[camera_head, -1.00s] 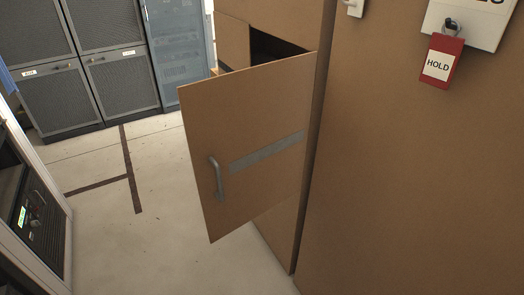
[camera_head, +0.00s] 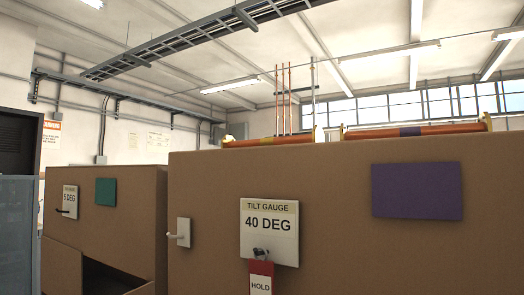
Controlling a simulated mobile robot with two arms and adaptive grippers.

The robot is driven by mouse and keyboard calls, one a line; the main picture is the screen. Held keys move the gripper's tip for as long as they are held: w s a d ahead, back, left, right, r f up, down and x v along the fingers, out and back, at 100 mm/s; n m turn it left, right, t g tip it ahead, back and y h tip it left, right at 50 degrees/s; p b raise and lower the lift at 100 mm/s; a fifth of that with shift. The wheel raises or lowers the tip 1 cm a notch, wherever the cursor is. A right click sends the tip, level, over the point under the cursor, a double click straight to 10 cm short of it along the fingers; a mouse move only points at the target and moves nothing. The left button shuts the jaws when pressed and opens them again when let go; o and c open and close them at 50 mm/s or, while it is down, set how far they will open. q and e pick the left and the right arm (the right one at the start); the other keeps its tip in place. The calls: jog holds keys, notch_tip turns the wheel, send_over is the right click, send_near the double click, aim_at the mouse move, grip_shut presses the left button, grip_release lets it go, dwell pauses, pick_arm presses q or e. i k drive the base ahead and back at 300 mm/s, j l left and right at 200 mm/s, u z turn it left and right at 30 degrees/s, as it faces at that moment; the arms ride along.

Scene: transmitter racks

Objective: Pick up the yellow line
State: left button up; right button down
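No separate yellow line shows clearly. An orange-red tube (camera_head: 292,139) lies on top of the near brown cabinet, with a small yellowish patch near its middle. A second orange-red tube (camera_head: 450,128) lies to its right and has a purple band around its middle. Yellowish supports show at the tube ends. The cabinet's top edge hides the tubes' undersides. Neither of my grippers is in view.
The near brown cabinet (camera_head: 340,180) has a "TILT GAUGE 40 DEG" sign (camera_head: 269,232), a red HOLD tag (camera_head: 261,278) and a purple panel (camera_head: 416,191). Another cabinet (camera_head: 135,207) at left has a teal panel (camera_head: 105,191). Thin orange rods (camera_head: 283,100) stand behind.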

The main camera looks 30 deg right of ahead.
aim_at(317, 135)
jog(key=i+j+z, duration=0.1)
jog(key=z, duration=0.35)
jog(key=j+z, duration=0.15)
jog(key=z, duration=0.25)
jog(key=i+j+z, duration=0.1)
jog(key=z, duration=0.35)
jog(key=j+z, duration=0.2)
jog(key=z, duration=0.25)
